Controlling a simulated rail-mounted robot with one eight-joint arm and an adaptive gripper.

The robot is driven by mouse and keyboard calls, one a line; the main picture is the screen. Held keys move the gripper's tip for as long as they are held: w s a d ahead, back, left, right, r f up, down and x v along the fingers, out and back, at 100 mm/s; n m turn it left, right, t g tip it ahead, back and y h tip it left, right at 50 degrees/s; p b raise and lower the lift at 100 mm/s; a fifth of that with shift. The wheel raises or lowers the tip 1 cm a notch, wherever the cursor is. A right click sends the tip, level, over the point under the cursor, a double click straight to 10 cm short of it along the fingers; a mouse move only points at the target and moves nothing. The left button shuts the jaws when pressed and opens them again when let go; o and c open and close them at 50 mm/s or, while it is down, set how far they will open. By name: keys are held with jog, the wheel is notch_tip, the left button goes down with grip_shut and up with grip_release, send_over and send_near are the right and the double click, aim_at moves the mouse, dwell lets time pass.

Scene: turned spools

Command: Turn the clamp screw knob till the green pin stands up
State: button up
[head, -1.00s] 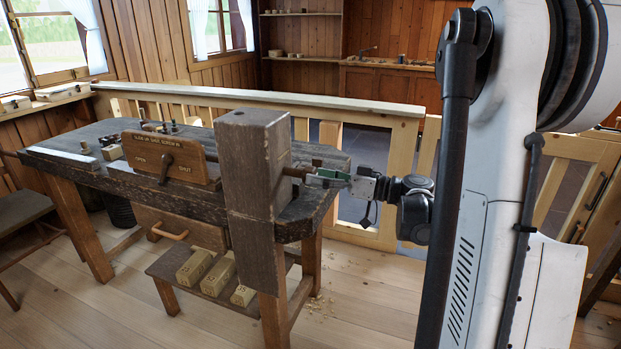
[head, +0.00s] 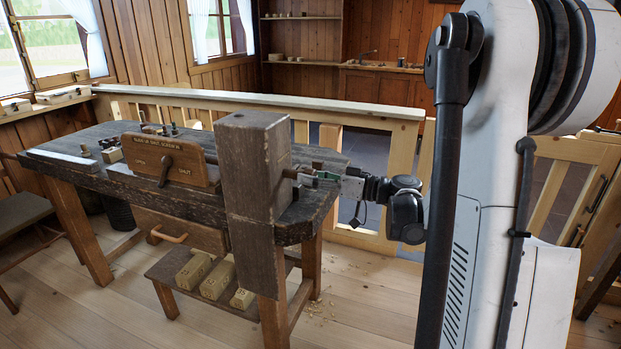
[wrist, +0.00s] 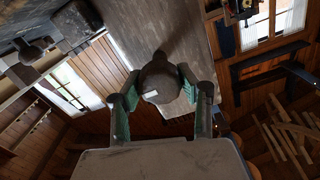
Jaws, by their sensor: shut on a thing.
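The clamp screw knob (wrist: 158,76) is a dark round knob with a small pale mark, seen end-on in the wrist view. My gripper (wrist: 160,88) is shut on it, with one green finger on each side. In the head view, my gripper (head: 318,175) is at the right side of the thick wooden post (head: 255,165). The brown screw shaft (head: 290,173) comes out of this post towards my fingers. The fingers mostly hide the knob there. I cannot make out the green pin in either view.
The post stands at the front right of the dark workbench (head: 90,178). Yellowish blocks (head: 217,280) lie on the low shelf below. A wooden railing (head: 350,112) runs behind.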

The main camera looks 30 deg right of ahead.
jog(key=m+b, duration=0.1)
jog(key=m, duration=0.5)
jog(key=shift+m, duration=0.3)
jog(key=m, duration=0.6)
jog(key=shift+f, duration=0.1)
jog(key=shift+o, duration=0.2)
jog(key=m+b, duration=0.1)
jog(key=m, duration=0.5)
jog(key=shift+f+m, duration=0.1)
jog(key=shift+m, duration=0.3)
jog(key=m, duration=0.6)
jog(key=shift+m, duration=0.3)
jog(key=o, duration=1.2)
jog(key=shift+d, duration=0.1)
jog(key=shift+c, duration=0.2)
